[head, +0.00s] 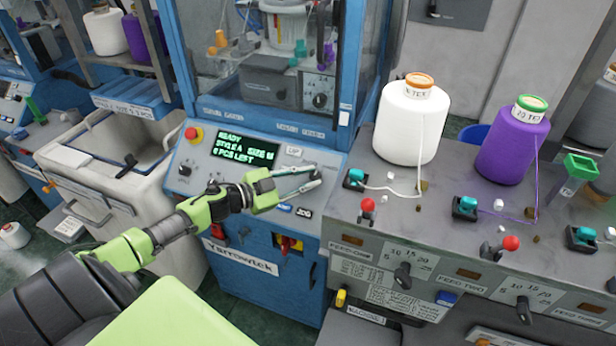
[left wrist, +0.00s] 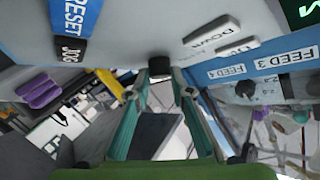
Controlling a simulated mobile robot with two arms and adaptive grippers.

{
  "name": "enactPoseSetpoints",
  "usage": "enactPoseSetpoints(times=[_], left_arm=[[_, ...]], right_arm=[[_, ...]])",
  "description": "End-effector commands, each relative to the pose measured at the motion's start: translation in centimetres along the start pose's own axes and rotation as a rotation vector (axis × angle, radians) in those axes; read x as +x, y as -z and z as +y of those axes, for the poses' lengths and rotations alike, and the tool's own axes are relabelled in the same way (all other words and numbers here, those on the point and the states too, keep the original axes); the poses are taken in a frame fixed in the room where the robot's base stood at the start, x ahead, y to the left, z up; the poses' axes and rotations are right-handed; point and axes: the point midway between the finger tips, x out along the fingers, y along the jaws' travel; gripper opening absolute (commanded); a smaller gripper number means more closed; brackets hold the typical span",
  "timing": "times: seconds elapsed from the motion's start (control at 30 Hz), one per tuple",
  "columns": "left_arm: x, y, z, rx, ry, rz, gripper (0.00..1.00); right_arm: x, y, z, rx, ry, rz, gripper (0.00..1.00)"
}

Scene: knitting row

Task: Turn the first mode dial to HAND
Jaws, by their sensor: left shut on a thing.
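My left gripper (head: 317,176) reaches from the left over the sloped grey control panel (head: 215,168) of the blue machine, its fingertips at the panel's right end. In the left wrist view my left gripper (left wrist: 160,78) has its two green fingers on either side of a small black dial (left wrist: 160,66), shut on it. Another black knob (head: 184,170) is at the panel's left end. My right gripper is not in view.
A lit screen (head: 245,150) reads READY, and a red stop button (head: 191,133) is at its left. A JOG button (left wrist: 70,49) and a RESET button (left wrist: 74,15) are close to my fingers. A grey bench (head: 400,205) with yarn cones, levers and knobs stands at the right.

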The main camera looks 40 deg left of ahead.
Motion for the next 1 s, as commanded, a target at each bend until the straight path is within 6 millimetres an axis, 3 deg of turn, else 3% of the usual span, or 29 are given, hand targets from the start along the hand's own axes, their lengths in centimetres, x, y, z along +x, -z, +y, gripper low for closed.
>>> enactPoseSetpoints(times=[0.43,1.0], left_arm=[[0.09,-0.08,-0.69,0.172,-0.213,0.008,0.00],[0.11,-0.03,-0.61,0.208,-0.262,0.012,0.00]], right_arm=[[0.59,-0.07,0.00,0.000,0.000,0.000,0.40],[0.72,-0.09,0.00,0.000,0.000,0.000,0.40]])
